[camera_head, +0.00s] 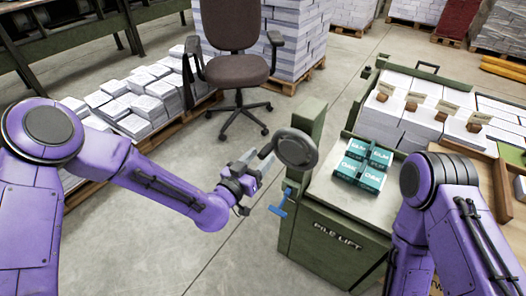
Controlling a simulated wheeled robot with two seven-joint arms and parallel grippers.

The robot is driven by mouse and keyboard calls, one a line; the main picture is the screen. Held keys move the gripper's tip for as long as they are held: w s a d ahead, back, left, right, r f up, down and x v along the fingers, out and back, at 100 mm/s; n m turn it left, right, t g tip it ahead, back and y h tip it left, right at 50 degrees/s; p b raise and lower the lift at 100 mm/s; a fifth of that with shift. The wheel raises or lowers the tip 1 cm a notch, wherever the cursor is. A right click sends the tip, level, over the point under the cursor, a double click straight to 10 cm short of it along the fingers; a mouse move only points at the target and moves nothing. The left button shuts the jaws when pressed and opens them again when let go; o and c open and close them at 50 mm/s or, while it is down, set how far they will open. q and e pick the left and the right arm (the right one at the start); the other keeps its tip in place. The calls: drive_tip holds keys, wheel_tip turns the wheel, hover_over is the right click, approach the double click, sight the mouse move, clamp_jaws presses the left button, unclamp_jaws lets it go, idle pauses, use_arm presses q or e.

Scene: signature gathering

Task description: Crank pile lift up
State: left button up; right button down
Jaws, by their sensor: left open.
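The pile lift (335,240) is a green cabinet with its name on the front, at the right of centre. A green post (308,135) rises at its left edge. A dark round disc (295,148) sits in front of the post, with a grey bar reaching left from it toward my left gripper. My left gripper (249,181) is open, close to the bar's left end; I cannot tell whether they touch. A blue handle-like part (282,200) shows beside the cabinet. Teal packs (363,166) lie on the pale lift top. My right gripper is out of view.
An office chair (238,68) stands on the open concrete floor behind my left arm. Paper stacks (142,104) fill a low pallet at left. More paper piles (405,121) with small tags stand right of the lift. My right arm occupies the lower right.

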use_arm(q)
drive_tip(key=shift+x, duration=1.2)
clamp_jaws()
